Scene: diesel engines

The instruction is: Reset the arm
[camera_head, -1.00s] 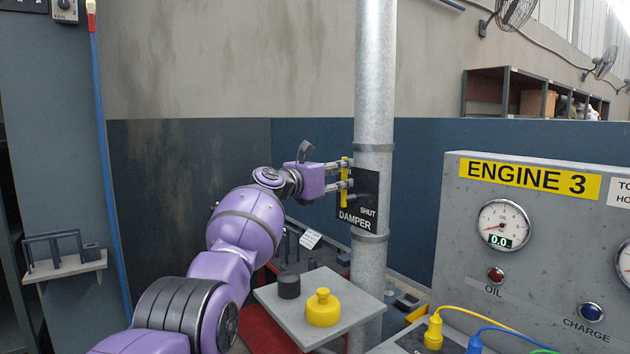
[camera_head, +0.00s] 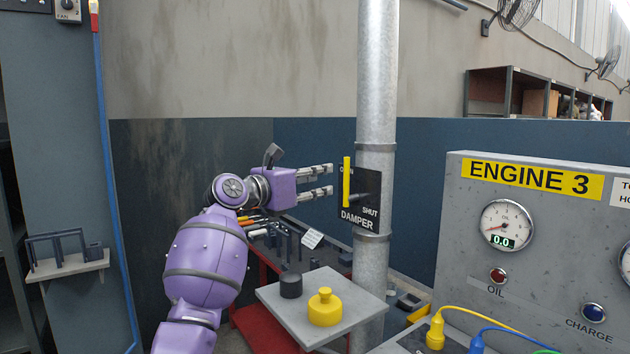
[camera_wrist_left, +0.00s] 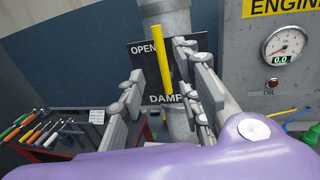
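My left gripper (camera_head: 333,180) is open and empty. Its two fingers point right, a little to the left of the yellow damper handle (camera_head: 346,182), with a small gap between. The handle stands upright on the black DAMPER plate (camera_head: 369,187), marked OPEN and SHUT, on the grey pipe. In the left wrist view the open fingers (camera_wrist_left: 165,100) stand on either side of the yellow handle (camera_wrist_left: 167,55), which is beyond them. My left arm comes in from the lower left. My right gripper is not in view.
A grey shelf (camera_head: 300,312) with a yellow bottle-shaped object (camera_head: 324,307) and a dark cylinder (camera_head: 290,285) is below the gripper. A red tool cart (camera_wrist_left: 60,155) stands behind. The ENGINE 3 panel (camera_head: 540,250) is at right. Open space lies left of the arm.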

